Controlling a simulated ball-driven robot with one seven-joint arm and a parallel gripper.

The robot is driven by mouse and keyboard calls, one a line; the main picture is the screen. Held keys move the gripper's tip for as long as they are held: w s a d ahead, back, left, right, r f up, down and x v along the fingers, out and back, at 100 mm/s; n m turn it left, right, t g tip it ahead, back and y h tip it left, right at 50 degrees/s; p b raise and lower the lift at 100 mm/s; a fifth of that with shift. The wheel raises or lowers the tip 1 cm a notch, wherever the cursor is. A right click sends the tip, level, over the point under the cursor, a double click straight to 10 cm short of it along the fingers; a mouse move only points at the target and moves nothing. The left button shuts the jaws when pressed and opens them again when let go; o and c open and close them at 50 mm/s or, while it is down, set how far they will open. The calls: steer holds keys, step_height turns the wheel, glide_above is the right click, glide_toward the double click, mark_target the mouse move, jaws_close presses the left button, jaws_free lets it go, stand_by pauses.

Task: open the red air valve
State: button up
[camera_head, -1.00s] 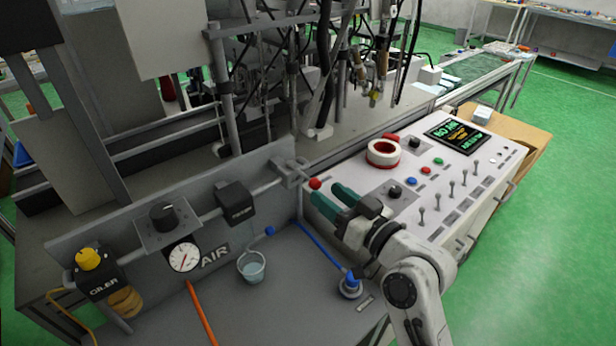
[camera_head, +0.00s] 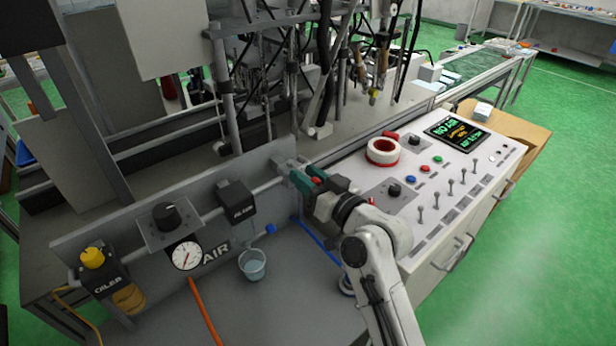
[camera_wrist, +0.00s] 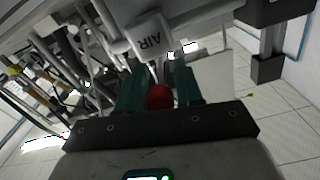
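The red air valve (camera_head: 316,181) shows as a red ball knob at the right end of the grey pipe, by the back panel. My gripper (camera_head: 311,177) has its two green fingers on either side of the knob. In the wrist view the red knob (camera_wrist: 160,96) sits between the fingers, close to the palm, and my gripper (camera_wrist: 160,75) is open around it. Whether a finger touches the knob is unclear. Beyond it in that view is a white block marked AIR (camera_wrist: 150,38). The valve body is partly hidden by the fingers.
The pressure gauge (camera_head: 186,254), the yellow-capped oiler (camera_head: 93,258) and a small cup (camera_head: 252,264) are to the left. The control console (camera_head: 440,170), with switches, buttons and a tape roll (camera_head: 383,152), is close on the right.

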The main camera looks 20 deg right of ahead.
jaws_close()
stand_by(0.3)
steer(key=n+g+y+b, duration=0.1)
steer(key=b, duration=0.2)
steer(key=d+n+g+y+b, duration=0.1)
steer(key=y+b, duration=0.1)
steer(key=b, duration=0.1)
steer(key=w+d+n+y+b, duration=0.1)
steer(key=y+b, duration=0.1)
steer(key=b, duration=0.1)
steer(key=shift+w+f+n+g, duration=0.1)
steer(key=shift+f+n+g, duration=0.2)
steer(key=shift+n+g, duration=0.1)
steer(key=shift+r+n+g+y+b, duration=0.2)
steer(key=shift+n+g+y+b, duration=0.2)
steer(key=shift+y+b, duration=0.2)
